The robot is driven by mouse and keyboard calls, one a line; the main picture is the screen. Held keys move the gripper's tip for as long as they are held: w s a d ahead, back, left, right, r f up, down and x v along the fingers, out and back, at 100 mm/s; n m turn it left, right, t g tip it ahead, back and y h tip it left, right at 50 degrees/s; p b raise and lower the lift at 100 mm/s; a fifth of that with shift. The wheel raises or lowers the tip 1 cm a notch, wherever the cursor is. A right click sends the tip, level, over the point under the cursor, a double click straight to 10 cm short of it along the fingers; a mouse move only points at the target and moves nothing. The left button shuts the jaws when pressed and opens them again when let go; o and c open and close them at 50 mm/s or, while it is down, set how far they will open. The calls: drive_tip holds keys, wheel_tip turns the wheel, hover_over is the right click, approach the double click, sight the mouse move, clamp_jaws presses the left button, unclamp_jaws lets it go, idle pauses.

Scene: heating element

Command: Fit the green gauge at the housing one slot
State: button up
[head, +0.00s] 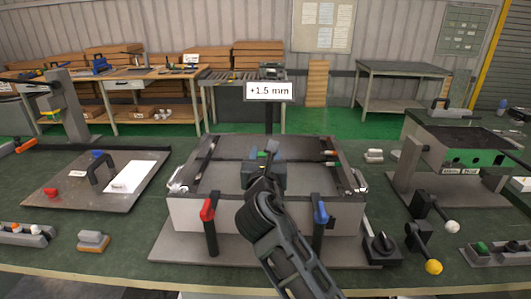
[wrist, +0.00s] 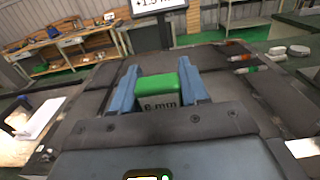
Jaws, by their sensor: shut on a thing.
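The green gauge (wrist: 165,88), a small block with a green top and a pale face marked "6 mm", sits between the blue fingers of my gripper (wrist: 160,92) in the wrist view. My gripper is shut on it. In the head view my gripper (head: 265,160) is over the middle of the large grey housing (head: 185,215), and my arm hides the gauge there. The housing has dark rails, with a red-handled clamp (head: 208,210) and a blue-handled clamp (head: 321,212) at its front. I cannot tell which slot is slot one, or whether the gauge touches the housing.
A display (head: 269,91) reading "+1.5 mm" stands behind the housing. A plate with a black handle (head: 100,172) is at left. Levers with a yellow knob (head: 433,267) and a white knob (head: 452,227) stand at right, near a tray with a green piece (head: 481,247).

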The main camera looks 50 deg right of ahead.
wheel_tip(320, 180, down, 4)
drive_tip(key=shift+r+b, duration=0.1)
drive_tip(key=shift+b, duration=0.8)
drive_tip(key=shift+p, duration=1.2)
idle(0.9)
drive_tip(key=shift+f+b, duration=0.95)
drive_tip(key=shift+f, duration=0.8)
drive_tip(key=o, duration=1.1)
drive_tip(key=shift+o, duration=0.2)
drive_tip(key=shift+s+a, duration=0.1)
drive_tip(key=b+v, duration=0.1)
drive_tip(key=v, duration=0.6)
drive_tip(key=shift+s+a, duration=0.15)
drive_tip(key=shift+a, duration=0.1)
